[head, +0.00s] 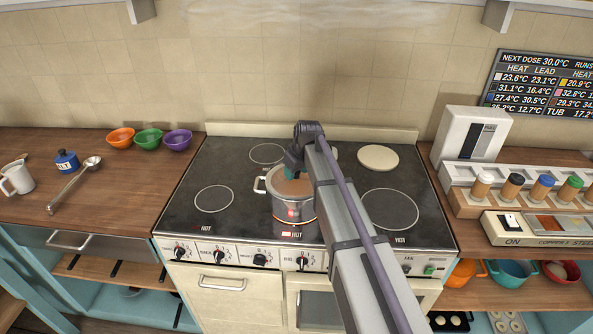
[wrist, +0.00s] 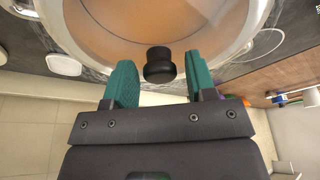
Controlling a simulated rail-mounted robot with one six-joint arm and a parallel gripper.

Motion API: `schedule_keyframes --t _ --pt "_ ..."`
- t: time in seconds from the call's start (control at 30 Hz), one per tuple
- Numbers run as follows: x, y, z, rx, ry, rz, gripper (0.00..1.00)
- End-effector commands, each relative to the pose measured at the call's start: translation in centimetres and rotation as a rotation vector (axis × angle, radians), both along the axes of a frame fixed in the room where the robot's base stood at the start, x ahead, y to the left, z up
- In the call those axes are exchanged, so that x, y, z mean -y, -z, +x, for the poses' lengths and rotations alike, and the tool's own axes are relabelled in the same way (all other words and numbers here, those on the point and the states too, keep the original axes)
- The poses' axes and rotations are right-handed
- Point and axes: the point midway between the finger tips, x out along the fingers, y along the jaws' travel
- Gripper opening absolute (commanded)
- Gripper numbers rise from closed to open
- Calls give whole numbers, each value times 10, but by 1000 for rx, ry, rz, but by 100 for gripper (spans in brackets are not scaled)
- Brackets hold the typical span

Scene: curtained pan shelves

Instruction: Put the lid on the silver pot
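The silver pot (head: 291,207) stands on the front middle burner, with brown contents showing at its top. In the wrist view its round top (wrist: 90,35) fills the upper part, tan inside a pale metal rim. A clear lid appears to lie over it, with a black knob (wrist: 160,66). I cannot tell whether the lid is seated all round. My gripper (wrist: 161,80) has its teal fingers apart, one on each side of the knob, with a gap on both sides. In the head view my gripper (head: 293,163) is over the pot, and my arm hides part of it.
A cream disc (head: 378,157) lies on the back right of the stove (head: 230,170). A spice rack (head: 530,194) stands right. The front left burner is clear.

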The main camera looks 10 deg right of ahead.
Motion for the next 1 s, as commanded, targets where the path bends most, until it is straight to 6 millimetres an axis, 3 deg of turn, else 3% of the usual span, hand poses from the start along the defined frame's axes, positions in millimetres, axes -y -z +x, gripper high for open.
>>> schedule_keyframes --t 0.1,0.37,0.53,0.8,1.0 --pt "0 0 0 0 0 0 61" --pt "0 -3 -1 0 0 0 61" --pt "3 -29 -6 0 0 0 61" --pt "11 -94 -24 0 1 0 61" --pt "14 -106 -29 0 0 0 61"
